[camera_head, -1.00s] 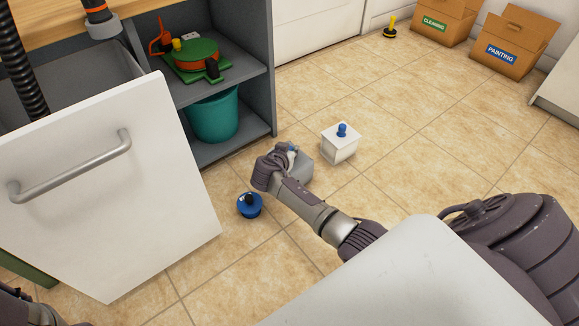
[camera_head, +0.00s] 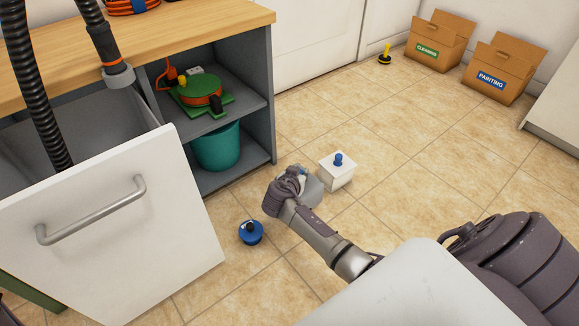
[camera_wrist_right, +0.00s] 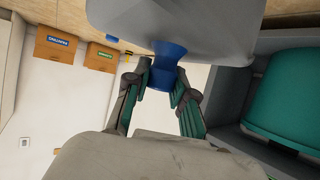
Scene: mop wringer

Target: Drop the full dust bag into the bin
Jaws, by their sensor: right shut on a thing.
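The dust bag, a grey rounded body (camera_head: 315,190) with a blue neck (camera_wrist_right: 164,72), is held by my right gripper (camera_head: 300,175). In the right wrist view the two fingers (camera_wrist_right: 160,82) are shut on the blue neck, with the grey body (camera_wrist_right: 180,25) beyond it. In the head view the fingers are mostly hidden by the hand. A teal bucket (camera_head: 217,147) stands on the cabinet's lower shelf; I cannot tell whether it is the bin. The pull-out with a white front (camera_head: 120,235) is open; its bottom is hidden. My left gripper does not show.
A white box with a blue knob (camera_head: 337,172) stands just beyond the bag. A blue round piece (camera_head: 251,232) lies on the floor left of my right arm. Open cardboard boxes (camera_head: 440,40) stand at the back. Much of the tiled floor is clear.

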